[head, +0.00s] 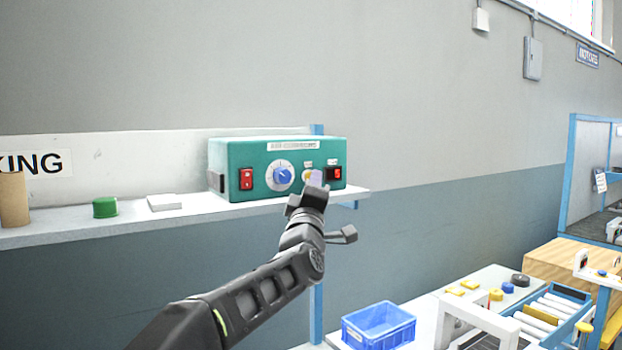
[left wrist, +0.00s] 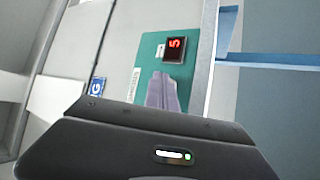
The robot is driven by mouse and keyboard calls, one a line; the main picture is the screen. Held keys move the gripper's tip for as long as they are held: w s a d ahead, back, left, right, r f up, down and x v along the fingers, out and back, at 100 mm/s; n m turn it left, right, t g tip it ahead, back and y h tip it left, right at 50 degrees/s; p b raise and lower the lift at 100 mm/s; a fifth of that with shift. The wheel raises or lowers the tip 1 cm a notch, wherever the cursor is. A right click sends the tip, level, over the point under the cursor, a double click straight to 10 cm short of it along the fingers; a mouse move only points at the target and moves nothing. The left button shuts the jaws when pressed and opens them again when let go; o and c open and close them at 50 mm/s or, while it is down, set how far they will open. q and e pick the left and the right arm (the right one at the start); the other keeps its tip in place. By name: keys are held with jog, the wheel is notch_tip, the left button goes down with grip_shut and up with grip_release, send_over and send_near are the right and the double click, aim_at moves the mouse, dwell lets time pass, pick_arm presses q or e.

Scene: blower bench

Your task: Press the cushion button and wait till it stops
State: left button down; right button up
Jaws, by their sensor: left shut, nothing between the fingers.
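The teal control box (head: 225,160) stands on a wall shelf. Its front carries a red rocker switch (head: 246,179), a white dial with a blue knob (head: 283,174) and a small lit red display (head: 337,173). A yellow button (head: 306,175) shows partly beside my left fingertips, under a small label. My left gripper (head: 316,180) is shut and empty, its tips at the box front between dial and display. In the left wrist view the shut fingers (left wrist: 164,92) point at the teal panel and hide the button. The display there (left wrist: 175,50) seems to read 5. Contact cannot be told.
On the shelf (head: 235,208), left of the box, are a white block (head: 164,202), a green cap (head: 105,207) and a brown tube (head: 13,199). Below right are a blue crate (head: 378,328) and a bench with rollers. Space right of the box is clear.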

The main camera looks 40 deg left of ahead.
pick_arm(q)
jog(key=shift+s+d, duration=0.2)
jog(key=shift+d, duration=0.35)
jog(key=shift+d, duration=0.1)
jog(key=d, duration=0.2)
jog(key=s+d+b, duration=0.1)
jog(key=d, duration=0.1)
jog(key=shift+s+d, duration=0.2)
jog(key=shift+d, duration=0.15)
dwell(0.8)
